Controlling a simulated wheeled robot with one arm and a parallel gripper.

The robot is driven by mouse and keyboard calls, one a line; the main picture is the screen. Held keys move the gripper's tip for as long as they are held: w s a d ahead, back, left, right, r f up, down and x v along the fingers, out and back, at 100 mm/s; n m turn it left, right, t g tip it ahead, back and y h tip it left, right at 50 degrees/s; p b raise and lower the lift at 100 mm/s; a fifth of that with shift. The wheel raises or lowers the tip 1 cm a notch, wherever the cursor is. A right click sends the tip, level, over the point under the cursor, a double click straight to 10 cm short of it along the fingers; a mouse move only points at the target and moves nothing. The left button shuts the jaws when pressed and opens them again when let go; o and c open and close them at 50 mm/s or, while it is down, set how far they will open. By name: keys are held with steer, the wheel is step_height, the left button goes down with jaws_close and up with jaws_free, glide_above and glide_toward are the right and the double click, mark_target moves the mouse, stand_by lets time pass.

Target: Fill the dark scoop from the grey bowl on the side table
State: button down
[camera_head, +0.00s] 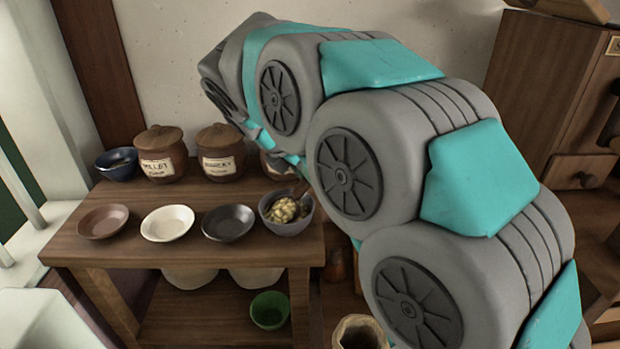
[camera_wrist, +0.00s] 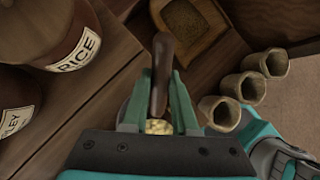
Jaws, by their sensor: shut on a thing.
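The grey bowl (camera_head: 305,222) stands at the right end of the side table (camera_head: 150,252) and holds a lumpy yellowish filling (camera_head: 284,211). My gripper (camera_wrist: 162,76) is shut on the dark brown handle (camera_wrist: 160,88) of what seems to be the scoop. The handle also shows at the bowl's upper right edge in the head view (camera_head: 301,188). Yellowish filling (camera_wrist: 158,127) shows between my fingers in the wrist view. The scoop's head is hidden, so I cannot tell how full it is.
A brown dish (camera_head: 103,221), a white dish (camera_head: 168,223) and a dark dish (camera_head: 228,222) stand left of the bowl. Lidded jars (camera_head: 165,155) and a blue bowl (camera_head: 117,164) stand behind. A green bowl (camera_head: 269,310) is on the lower shelf. Small sacks (camera_wrist: 268,61) stand right.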

steer(key=shift+d+r+p, duration=0.1)
steer(key=shift+r+p, duration=0.05)
steer(key=shift+p, duration=0.4)
steer(key=shift+w+y+p, duration=0.1)
steer(key=shift+y+p, duration=0.2)
steer(key=shift+p, duration=0.3)
steer(key=g+y+p, duration=0.1)
steer(key=p, duration=0.2)
steer(key=shift+w+d, duration=0.3)
steer(key=shift+d, duration=0.05)
steer(key=shift+w+d+f+g, duration=0.1)
steer(key=shift+w+f+g, duration=0.1)
steer(key=shift+f+g, duration=0.15)
steer(key=shift+w+d+g+y, duration=0.1)
steer(key=shift+d+g+y, duration=0.15)
steer(key=shift+y, duration=0.25)
steer(key=shift+g+y, duration=0.5)
steer(key=shift+y, duration=0.1)
steer(key=shift+g+y, duration=0.4)
steer(key=shift+r, duration=2.65)
